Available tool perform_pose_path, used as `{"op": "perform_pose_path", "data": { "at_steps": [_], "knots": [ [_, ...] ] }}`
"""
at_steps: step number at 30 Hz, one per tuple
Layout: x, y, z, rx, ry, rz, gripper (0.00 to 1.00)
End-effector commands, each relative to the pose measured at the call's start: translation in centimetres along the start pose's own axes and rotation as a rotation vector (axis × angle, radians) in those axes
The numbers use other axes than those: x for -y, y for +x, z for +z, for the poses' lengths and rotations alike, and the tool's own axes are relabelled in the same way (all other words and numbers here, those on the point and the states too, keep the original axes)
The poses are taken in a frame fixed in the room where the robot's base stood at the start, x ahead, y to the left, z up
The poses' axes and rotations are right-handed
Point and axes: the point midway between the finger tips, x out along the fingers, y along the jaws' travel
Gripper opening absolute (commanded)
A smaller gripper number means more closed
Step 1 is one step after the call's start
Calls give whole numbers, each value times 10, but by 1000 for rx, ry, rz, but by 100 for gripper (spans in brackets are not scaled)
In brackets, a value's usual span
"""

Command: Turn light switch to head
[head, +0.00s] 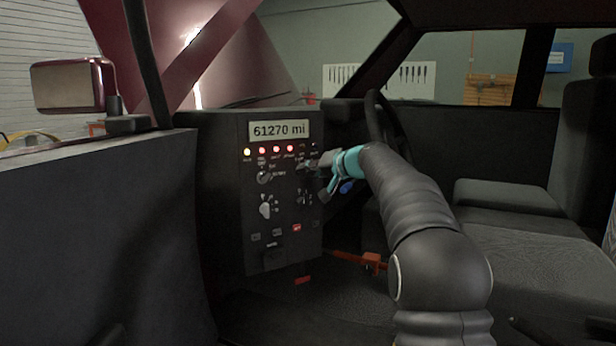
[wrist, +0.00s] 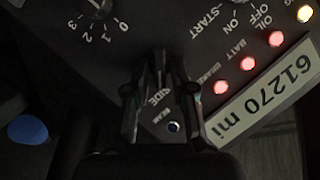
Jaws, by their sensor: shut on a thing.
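The dash panel (head: 285,222) stands at the centre of the head view. My gripper (head: 312,165) reaches it from the right, at its upper right part below the mileage display. In the wrist view, where the panel appears upside down, my gripper (wrist: 160,62) is shut on the light switch. The fingers hide almost all of the switch, so its setting cannot be read. The label SIDE (wrist: 158,97) shows between the fingers. The beam lamp (wrist: 173,127) beside it looks dark bluish, not brightly lit.
The mileage display (head: 279,130) reads 61270 mi. Below it, a row of warning lamps (head: 276,149) glows yellow and red. An ignition switch (head: 264,178) and a numbered knob (head: 265,210) sit to the left of my gripper. The steering wheel (head: 376,112) is close behind my arm.

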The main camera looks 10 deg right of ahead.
Motion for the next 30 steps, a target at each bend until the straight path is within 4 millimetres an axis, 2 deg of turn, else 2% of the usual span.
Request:
{"op": "perform_pose_path", "data": {
  "at_steps": [15,30],
  "knots": [
    [-6,2,2,-1,417,-175,0],
    [-7,2,2,-2,596,-249,0]
  ]
}}
